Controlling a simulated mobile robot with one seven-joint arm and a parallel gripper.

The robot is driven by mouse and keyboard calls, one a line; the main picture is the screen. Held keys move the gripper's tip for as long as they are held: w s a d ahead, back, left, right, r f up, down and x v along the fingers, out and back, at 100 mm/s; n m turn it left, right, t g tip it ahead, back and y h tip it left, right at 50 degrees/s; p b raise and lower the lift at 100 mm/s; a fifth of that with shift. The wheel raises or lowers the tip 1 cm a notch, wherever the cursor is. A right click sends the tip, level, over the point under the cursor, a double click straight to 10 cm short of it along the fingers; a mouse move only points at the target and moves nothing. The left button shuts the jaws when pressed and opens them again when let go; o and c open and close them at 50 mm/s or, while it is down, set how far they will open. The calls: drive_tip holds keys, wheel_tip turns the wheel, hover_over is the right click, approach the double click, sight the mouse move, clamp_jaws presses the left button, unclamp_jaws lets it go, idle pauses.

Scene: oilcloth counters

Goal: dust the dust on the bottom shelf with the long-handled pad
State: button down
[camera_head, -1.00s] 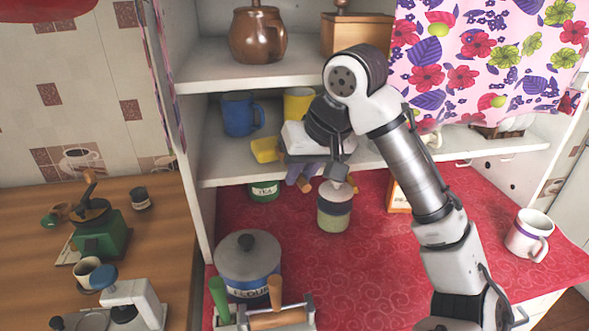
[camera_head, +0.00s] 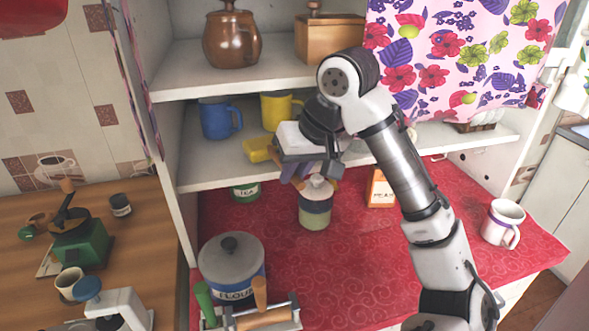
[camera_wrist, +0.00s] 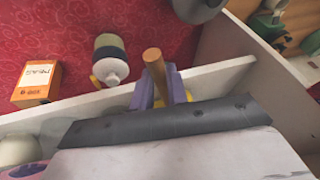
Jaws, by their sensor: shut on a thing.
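My gripper (camera_head: 312,168) has purple fingers and is shut on the wooden handle (camera_wrist: 154,62) of the long-handled pad. The handle's end sticks out between the fingers in the wrist view. A yellow block, apparently the pad's head (camera_head: 257,150), shows left of my gripper over the bottom shelf (camera_head: 205,172). I cannot tell whether it touches the board. The gripper is at the shelf's front edge, and the shelf edge (camera_wrist: 222,78) also crosses the wrist view. No dust can be made out; my gripper and arm hide part of the shelf.
A blue mug (camera_head: 221,118) and a yellow mug (camera_head: 274,105) stand farther back on the shelf. A banded jar (camera_head: 315,207), an orange box (camera_head: 380,190) and a flour pot (camera_head: 231,268) stand on the red counter below. A floral curtain (camera_head: 450,60) hangs at right.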

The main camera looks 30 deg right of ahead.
drive_tip(key=shift+r+p, duration=0.55)
drive_tip(key=shift+r, duration=0.15)
drive_tip(key=s+a, duration=0.4)
drive_tip(key=s, duration=0.9)
drive_tip(key=shift+s, duration=0.3)
